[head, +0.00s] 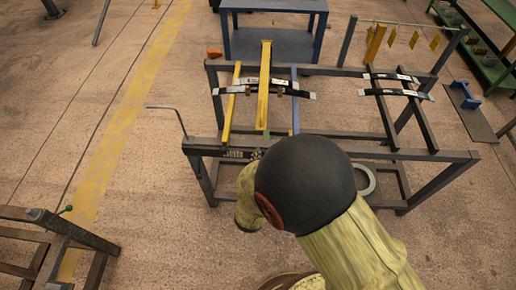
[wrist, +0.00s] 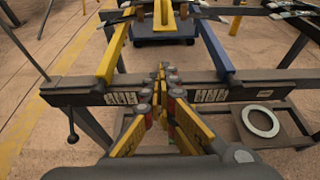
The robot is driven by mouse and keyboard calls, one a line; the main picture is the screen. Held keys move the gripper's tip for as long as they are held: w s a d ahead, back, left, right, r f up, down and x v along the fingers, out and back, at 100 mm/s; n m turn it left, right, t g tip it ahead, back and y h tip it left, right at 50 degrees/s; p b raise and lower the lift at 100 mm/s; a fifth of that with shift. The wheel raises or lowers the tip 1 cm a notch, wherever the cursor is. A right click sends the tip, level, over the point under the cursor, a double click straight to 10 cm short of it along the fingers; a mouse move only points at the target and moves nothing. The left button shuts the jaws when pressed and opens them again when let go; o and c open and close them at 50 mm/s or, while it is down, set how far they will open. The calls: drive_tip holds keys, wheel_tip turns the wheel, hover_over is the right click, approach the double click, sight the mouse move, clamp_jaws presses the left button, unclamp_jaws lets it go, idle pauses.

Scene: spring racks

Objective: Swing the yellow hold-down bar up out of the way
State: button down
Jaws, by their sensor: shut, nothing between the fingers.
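The yellow hold-down bar (head: 264,85) runs lengthwise over the dark leaf springs (head: 230,90) on the left part of the rack, between a yellow rail (head: 231,105) and a blue rail (head: 295,110). In the wrist view part of the bar (wrist: 163,13) shows at the top middle, beyond my fingertips. My gripper (wrist: 163,72) is shut and empty, in front of the bar and over the rack's front beam (wrist: 85,90). The two look apart, though the gap is hard to judge. In the head view my arm hides most of the gripper.
More leaf springs (head: 395,92) lie on dark rails to the right. A bent grey rod (head: 170,108) sticks up at the rack's left front corner. A blue table (head: 272,42) stands behind, and a dark frame (head: 60,235) stands front left.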

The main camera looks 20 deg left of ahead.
drive_tip(key=b+x, duration=0.2)
drive_tip(key=x, duration=0.7)
drive_tip(key=shift+r, duration=2.1)
